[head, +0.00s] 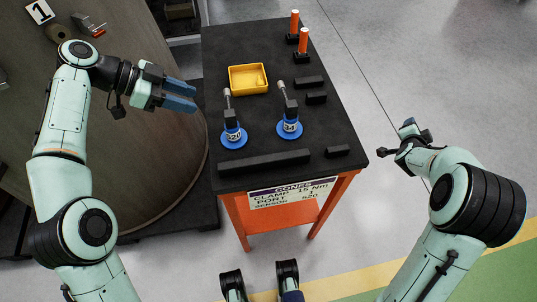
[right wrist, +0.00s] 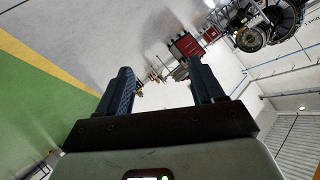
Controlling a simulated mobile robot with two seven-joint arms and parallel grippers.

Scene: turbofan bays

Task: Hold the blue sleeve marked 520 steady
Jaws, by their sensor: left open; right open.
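Two blue round-based pieces with metal stems stand upright on the black top of a cart (head: 225,60). The left one (head: 233,141) bears a white label that seems to read 520, only partly legible. The right one (head: 290,132) has a different label, unclear but perhaps starting with 5. My left gripper (head: 195,97) is open and empty, left of the cart top and left of the left blue piece, apart from it. My right gripper (head: 410,130) is right of the cart; in the right wrist view its jaws (right wrist: 160,78) are open with nothing between them.
A yellow tray (head: 249,91), orange-topped pegs (head: 303,40) and black blocks (head: 309,82) are on the cart. A long black bar (head: 264,162) lies along its front edge. A sign (head: 290,194) hangs below, mentioning sensor 520. A large round brown surface (head: 160,160) is at left. Floor right of the cart is clear.

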